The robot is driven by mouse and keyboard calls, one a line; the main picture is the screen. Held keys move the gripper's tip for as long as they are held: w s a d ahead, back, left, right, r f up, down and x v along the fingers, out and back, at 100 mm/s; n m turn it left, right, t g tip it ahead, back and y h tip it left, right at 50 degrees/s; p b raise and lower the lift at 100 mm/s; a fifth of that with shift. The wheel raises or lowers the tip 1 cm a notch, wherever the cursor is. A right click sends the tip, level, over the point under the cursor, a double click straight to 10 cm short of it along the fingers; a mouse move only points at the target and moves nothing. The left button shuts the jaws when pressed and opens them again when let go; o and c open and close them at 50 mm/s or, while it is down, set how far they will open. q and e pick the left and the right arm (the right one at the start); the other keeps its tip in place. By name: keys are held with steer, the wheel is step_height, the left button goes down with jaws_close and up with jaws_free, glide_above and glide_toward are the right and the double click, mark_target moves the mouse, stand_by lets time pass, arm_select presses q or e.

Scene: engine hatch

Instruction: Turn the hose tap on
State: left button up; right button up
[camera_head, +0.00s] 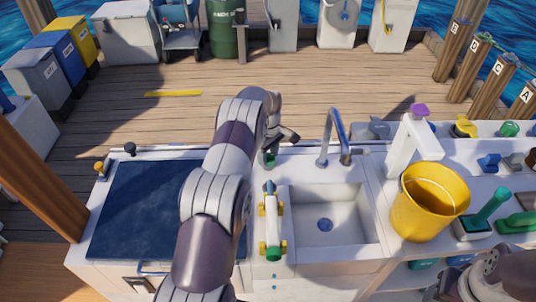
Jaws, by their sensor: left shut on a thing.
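My left gripper (284,136) is at the back edge of the white counter, left of the grey faucet. It is shut on what seems to be the hose tap, mostly hidden by the hand. A small green piece (270,160) shows just below the fingers, and I cannot tell how the tap's handle is turned. A white spray piece (272,226) with a green end and yellow fittings lies on the counter left of the sink. My right gripper is not in view; only part of my right arm shows at the lower right.
The grey faucet (335,136) rises behind the sink (330,205). A dark blue panel (140,210) lies left of my arm. Green brushes are at right.

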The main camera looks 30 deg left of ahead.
mark_target(268, 154)
arm_select(q)
steer(key=shift+r, duration=0.1)
steer(key=o, duration=1)
steer(key=shift+o, duration=0.2)
step_height(268, 154, up, 13)
steer(key=p, duration=1)
steer(key=shift+d, duration=0.1)
